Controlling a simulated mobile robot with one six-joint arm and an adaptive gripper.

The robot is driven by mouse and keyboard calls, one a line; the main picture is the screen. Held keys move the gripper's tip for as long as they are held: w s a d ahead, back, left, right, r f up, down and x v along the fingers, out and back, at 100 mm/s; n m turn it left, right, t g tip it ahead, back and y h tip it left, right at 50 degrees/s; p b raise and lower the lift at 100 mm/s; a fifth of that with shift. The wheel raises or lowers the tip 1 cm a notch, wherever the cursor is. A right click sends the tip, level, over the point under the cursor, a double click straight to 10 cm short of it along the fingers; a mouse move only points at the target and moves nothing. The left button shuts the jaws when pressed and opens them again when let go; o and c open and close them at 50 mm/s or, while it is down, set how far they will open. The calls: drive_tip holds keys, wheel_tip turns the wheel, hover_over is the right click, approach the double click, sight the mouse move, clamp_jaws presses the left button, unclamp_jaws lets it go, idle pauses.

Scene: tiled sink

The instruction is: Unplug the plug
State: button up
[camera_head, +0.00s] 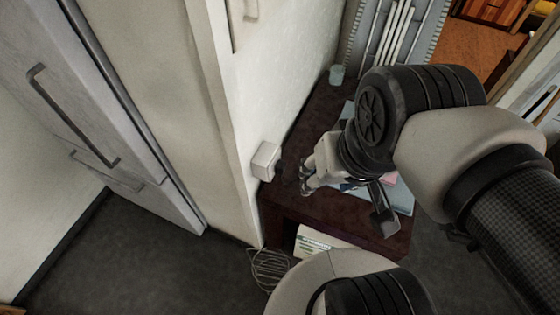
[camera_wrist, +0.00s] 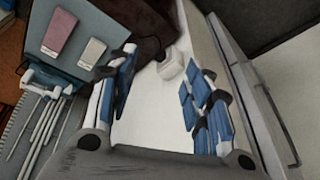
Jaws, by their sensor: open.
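A white wall box, apparently the socket (camera_head: 265,160), is fixed low on the white wall beside a dark red-brown table. A small dark piece, possibly the plug (camera_head: 279,168), shows at its right side; its shape is unclear. My gripper (camera_head: 305,178) is open just to the right of it, apart from the box, with nothing between the fingers. In the wrist view, the white box (camera_wrist: 172,66) appears between the two spread fingers, beyond their tips.
The dark table (camera_head: 345,212) lies under my gripper, with papers or books (camera_head: 400,195) and a greenish cup (camera_head: 336,75) on it. A wire basket (camera_head: 269,266) is on the floor below. A grey door with handles (camera_head: 75,120) stands left.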

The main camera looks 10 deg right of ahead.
drive_tip(key=shift+o, duration=0.6)
drive_tip(key=w+a+f+m+g+y, duration=0.2)
drive_tip(key=w+f+m+g+y, duration=0.3)
drive_tip(key=m, duration=0.5)
drive_tip(key=shift+w+f+m+p, duration=0.4)
drive_tip(key=shift+w+f, duration=0.1)
drive_tip(key=shift+f, duration=0.15)
drive_tip(key=w+d+f+m+y, duration=0.1)
drive_tip(key=w+f+m+y, duration=0.6)
drive_tip(key=m, duration=0.4)
drive_tip(key=m+t+y+p, duration=0.1)
drive_tip(key=m+t+y, duration=0.1)
drive_tip(key=m+t, duration=1.4)
approach(285, 169)
wheel_tip(285, 169, up, 2)
drive_tip(key=w+m+g, duration=0.1)
drive_tip(key=m+g, duration=0.3)
drive_tip(key=shift+w+d+r, duration=0.2)
drive_tip(key=shift+d+r, duration=0.05)
drive_tip(key=shift+d, duration=0.15)
drive_tip(key=shift+a, duration=0.15)
drive_tip(key=shift+x, duration=4.4)
